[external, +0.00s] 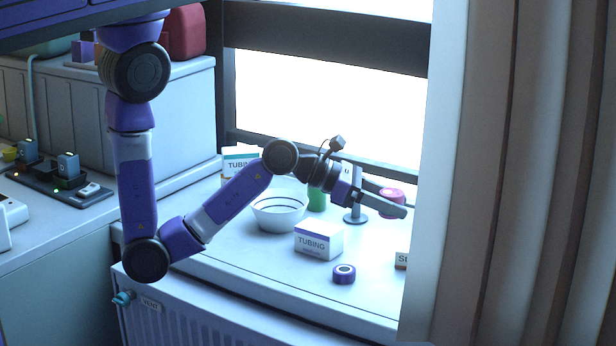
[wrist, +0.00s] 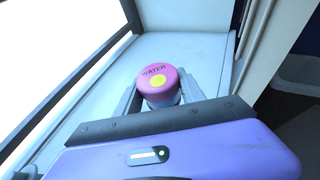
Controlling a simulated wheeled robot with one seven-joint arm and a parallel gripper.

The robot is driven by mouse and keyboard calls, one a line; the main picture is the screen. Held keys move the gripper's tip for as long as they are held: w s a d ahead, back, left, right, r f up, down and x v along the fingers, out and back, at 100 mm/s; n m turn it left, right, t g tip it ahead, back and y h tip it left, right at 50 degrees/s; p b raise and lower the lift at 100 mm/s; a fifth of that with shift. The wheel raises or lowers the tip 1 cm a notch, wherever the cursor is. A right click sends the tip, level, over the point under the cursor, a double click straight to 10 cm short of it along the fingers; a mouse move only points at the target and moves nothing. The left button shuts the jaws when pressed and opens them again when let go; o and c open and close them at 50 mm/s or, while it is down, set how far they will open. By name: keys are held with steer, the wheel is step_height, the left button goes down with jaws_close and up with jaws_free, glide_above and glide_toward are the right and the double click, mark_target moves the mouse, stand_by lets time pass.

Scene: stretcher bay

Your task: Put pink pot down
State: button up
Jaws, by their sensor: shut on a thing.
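The pink pot (external: 394,193) is at the right end of the white counter by the window, partly hidden by a finger in the external view. In the wrist view the pink pot (wrist: 157,80) shows a pink top with the word WATER and a yellow dot, and a bluish lower part. My gripper (external: 392,207) is shut on it, and in the wrist view a finger of my gripper (wrist: 160,98) lies on each side of the pot. I cannot tell whether its base touches the counter.
On the counter (external: 285,282) stand a white bowl (external: 279,215), a TUBING box (external: 319,241), another TUBING box (external: 238,160), a green item (external: 317,200) and a purple roll (external: 344,273). A box (external: 401,261) sits by the curtain (external: 470,170). The counter beyond the pot is clear.

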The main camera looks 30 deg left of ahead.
mark_target(391, 297)
steer(key=shift+w+a+r+n+t, duration=0.15)
steer(key=shift+w+r+n+t, duration=0.2)
steer(key=shift+w+r, duration=0.2)
steer(key=shift+y, duration=0.3)
step_height(391, 297, down, 20)
steer(key=shift+r+b, duration=0.1)
steer(key=shift+b, duration=0.95)
steer(key=shift+f, duration=0.2)
steer(key=o, duration=1.4)
steer(key=shift+r, duration=0.15)
